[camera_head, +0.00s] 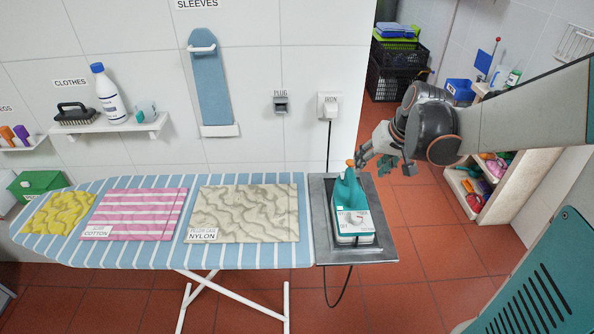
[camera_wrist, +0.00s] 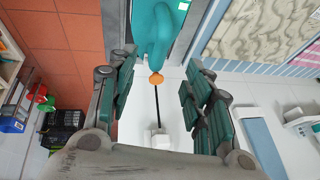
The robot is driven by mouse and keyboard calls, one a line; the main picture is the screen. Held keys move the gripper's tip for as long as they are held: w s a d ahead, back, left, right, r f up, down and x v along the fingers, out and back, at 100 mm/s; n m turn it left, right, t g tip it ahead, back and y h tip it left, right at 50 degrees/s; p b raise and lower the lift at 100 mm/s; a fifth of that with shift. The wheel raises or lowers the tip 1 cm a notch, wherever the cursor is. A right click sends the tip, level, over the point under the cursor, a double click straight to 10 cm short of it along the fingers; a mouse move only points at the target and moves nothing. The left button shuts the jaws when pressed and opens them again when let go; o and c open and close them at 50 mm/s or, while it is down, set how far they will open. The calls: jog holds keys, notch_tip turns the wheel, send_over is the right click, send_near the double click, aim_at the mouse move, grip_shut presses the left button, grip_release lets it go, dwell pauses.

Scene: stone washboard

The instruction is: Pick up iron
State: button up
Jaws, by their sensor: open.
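The iron (camera_head: 351,212) is teal and white with an orange knob at its top back. It stands on the grey metal rest (camera_head: 385,249) at the right end of the ironing board. My gripper (camera_head: 376,163) is behind and just right of the iron's top, near the orange knob. In the wrist view the teal handle of the iron (camera_wrist: 155,35) shows at the top, beyond the fingertips. My gripper (camera_wrist: 157,85) is open there, its teal-padded fingers spread to either side of the orange knob. I cannot tell whether a finger touches the iron.
The striped ironing board (camera_head: 150,258) carries folded yellow, pink-striped and beige cloths. A black cord hangs from the wall socket (camera_head: 329,106) behind the iron. A shelf (camera_head: 130,127) with a bottle and brush is on the wall. Open floor (camera_head: 440,240) lies right of the board.

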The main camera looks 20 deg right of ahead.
aim_at(355, 183)
jog(key=b+x, duration=0.2)
jog(key=x, duration=0.5)
jog(key=shift+w+f, duration=0.1)
jog(key=shift+f, duration=0.15)
jog(key=x, duration=0.1)
jog(key=b+x, duration=0.1)
jog(key=x, duration=0.1)
jog(key=b+x, duration=0.1)
jog(key=shift+s+a+f, duration=0.2)
jog(key=shift+a+f, duration=0.1)
jog(key=shift+f, duration=0.05)
jog(key=shift+w+f+b, duration=0.2)
jog(key=shift+f+b, duration=0.1)
jog(key=shift+f, duration=0.05)
grip_shut()
jog(key=shift+r, duration=0.1)
